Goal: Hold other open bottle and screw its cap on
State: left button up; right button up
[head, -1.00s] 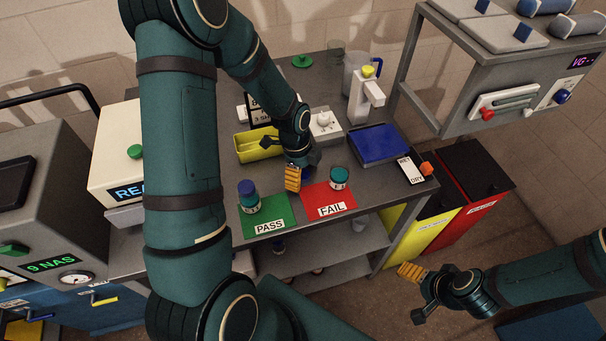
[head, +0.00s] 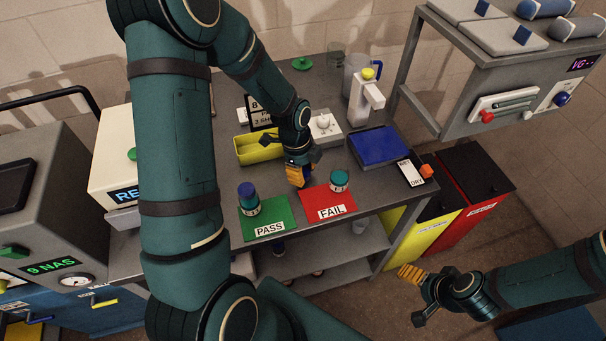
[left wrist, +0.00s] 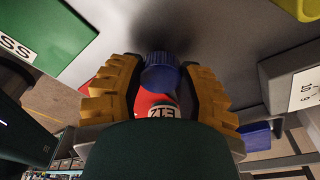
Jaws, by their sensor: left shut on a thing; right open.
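My left gripper (head: 302,174) is over the table near the upper left of the red FAIL mat. In the left wrist view its yellow fingers (left wrist: 160,78) are shut on a blue cap (left wrist: 162,73). A teal bottle without a cap (head: 339,181) stands upright on the red mat, apart from the gripper; its white label (left wrist: 163,110) seems to show behind the cap in the wrist view. A second bottle (head: 250,207) with a blue cap (head: 246,189) stands on the green PASS mat. My right gripper (head: 416,294) is open and empty, at the lower right, away from the table.
The red mat (head: 341,205) and green mat (head: 280,221) lie at the table's front edge. Behind are a yellow tray (head: 262,158), a white dispenser (head: 364,100) and a blue pad (head: 381,146). Yellow and red bins (head: 480,185) stand right of the table.

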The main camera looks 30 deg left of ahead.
pick_arm(q)
notch_tip(320, 180, up, 8)
jog(key=shift+r+p, duration=0.2)
jog(key=shift+p, duration=0.2)
pick_arm(e)
jog(key=shift+r, duration=0.55)
jog(key=shift+o, duration=0.3)
